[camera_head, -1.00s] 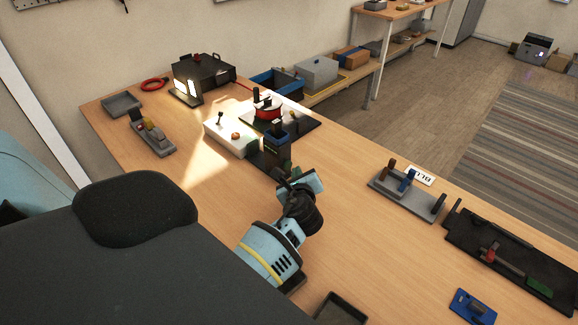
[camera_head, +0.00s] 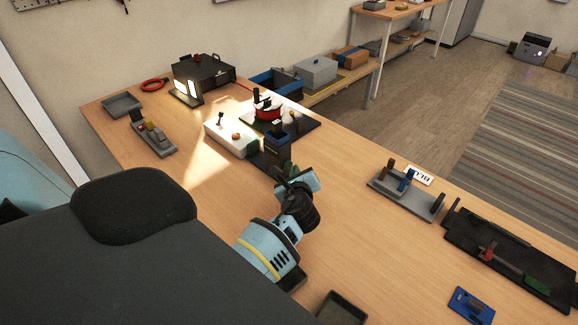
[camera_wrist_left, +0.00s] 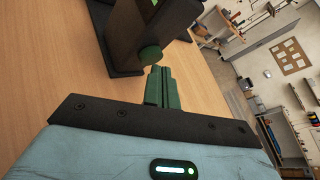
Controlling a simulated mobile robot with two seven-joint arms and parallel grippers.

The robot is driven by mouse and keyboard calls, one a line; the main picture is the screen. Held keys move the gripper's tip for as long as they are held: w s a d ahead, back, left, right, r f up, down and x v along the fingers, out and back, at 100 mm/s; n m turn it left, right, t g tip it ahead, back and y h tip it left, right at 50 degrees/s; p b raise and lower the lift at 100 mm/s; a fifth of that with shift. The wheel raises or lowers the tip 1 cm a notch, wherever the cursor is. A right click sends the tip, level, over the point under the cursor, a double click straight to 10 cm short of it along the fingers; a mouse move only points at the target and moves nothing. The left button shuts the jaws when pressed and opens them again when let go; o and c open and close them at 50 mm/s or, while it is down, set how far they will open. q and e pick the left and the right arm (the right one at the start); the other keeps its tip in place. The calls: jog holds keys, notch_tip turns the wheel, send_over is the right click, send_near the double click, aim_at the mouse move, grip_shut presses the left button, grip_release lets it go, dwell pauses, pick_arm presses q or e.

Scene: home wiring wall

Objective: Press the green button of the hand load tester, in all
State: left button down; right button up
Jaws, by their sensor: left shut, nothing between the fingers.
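The hand load tester (camera_head: 277,147) is a dark upright block on a dark base, standing on the wooden table near its far side. In the left wrist view its dark body (camera_wrist_left: 128,32) rises at the top, with a round green button (camera_wrist_left: 151,54) low on the side facing me. My left gripper (camera_head: 283,172) is shut and empty, directly in front of the tester. Its green fingers (camera_wrist_left: 160,72) point at the tester, with their tips just below and right of the button. I cannot tell whether they touch it. My right gripper is not in view.
A white box (camera_head: 230,140) stands left of the tester, and a red round item (camera_head: 268,110) on a dark mat lies behind it. A grey block fixture (camera_head: 405,195) and a black tray (camera_head: 515,255) lie to the right. The table between is clear.

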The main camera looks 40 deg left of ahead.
pick_arm(q)
jog(key=shift+a, duration=0.5)
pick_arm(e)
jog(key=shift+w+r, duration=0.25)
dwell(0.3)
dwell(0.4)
pick_arm(q)
jog(key=shift+d+p, duration=0.3)
jog(key=shift+d, duration=0.6)
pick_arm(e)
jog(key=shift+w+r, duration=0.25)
pick_arm(q)
jog(key=shift+d, duration=0.2)
jog(key=shift+s+d, duration=0.15)
jog(key=shift+d, duration=1)
jog(key=shift+s+d, duration=0.1)
jog(key=shift+d, duration=1.05)
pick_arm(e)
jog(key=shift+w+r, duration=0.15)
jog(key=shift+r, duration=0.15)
